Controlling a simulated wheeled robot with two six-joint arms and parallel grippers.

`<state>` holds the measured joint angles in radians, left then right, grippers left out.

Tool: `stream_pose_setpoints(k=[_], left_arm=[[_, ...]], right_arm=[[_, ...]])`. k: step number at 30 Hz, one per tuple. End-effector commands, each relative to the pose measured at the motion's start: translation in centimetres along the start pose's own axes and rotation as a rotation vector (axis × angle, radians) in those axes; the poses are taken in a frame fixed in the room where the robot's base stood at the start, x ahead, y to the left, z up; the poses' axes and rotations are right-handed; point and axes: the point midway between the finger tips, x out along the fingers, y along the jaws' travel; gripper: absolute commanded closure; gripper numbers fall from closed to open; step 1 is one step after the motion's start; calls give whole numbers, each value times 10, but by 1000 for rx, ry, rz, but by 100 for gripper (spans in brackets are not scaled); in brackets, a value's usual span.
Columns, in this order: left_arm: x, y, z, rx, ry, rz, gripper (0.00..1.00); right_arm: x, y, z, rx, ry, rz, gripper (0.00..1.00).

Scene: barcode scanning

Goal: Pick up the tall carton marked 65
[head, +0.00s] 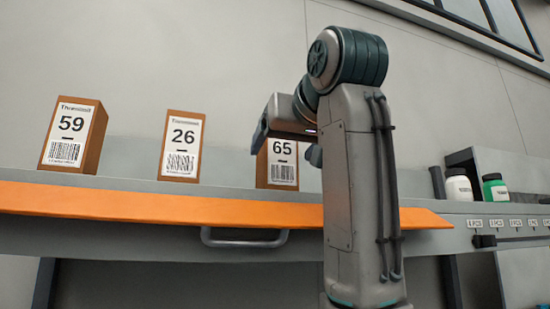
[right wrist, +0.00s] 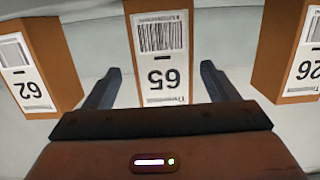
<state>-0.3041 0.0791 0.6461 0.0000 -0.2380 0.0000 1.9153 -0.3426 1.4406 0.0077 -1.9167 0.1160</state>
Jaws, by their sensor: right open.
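The tall carton marked 65 (head: 282,170) stands upright on the shelf in the head view, partly hidden behind my right arm. In the right wrist view the same carton (right wrist: 162,50) appears upside down, with its label and barcode facing me. My right gripper (right wrist: 158,85) is open, with one finger on each side of the carton's label in that view. I cannot tell whether the fingers touch the carton. In the head view the right gripper (head: 262,135) is at the carton's upper part. My left gripper is not in view.
Cartons marked 59 (head: 72,135) and 26 (head: 182,145) stand left of it in the head view. A carton marked 62 (right wrist: 35,65) shows in the wrist view. An orange ledge (head: 130,205) runs along the shelf front, with a handle (head: 245,242) below. Bottles (head: 458,187) stand at right.

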Motion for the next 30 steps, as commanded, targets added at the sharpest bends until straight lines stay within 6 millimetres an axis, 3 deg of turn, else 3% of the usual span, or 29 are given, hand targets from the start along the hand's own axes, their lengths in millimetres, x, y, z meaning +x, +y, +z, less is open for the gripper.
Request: stream_pose_setpoints(k=[4, 9, 18, 27, 30], left_arm=[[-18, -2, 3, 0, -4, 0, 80], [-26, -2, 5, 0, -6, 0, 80], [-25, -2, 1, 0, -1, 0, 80], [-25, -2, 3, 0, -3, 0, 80], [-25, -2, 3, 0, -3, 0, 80]], right_arm=[[22, -5, -6, 1, -4, -3, 20], [43, -5, -4, 1, -2, -1, 20], [47, -5, -2, 0, 1, 0, 20], [47, -5, -2, 0, 0, 0, 78], [47, -5, -2, 0, 2, 0, 78]])
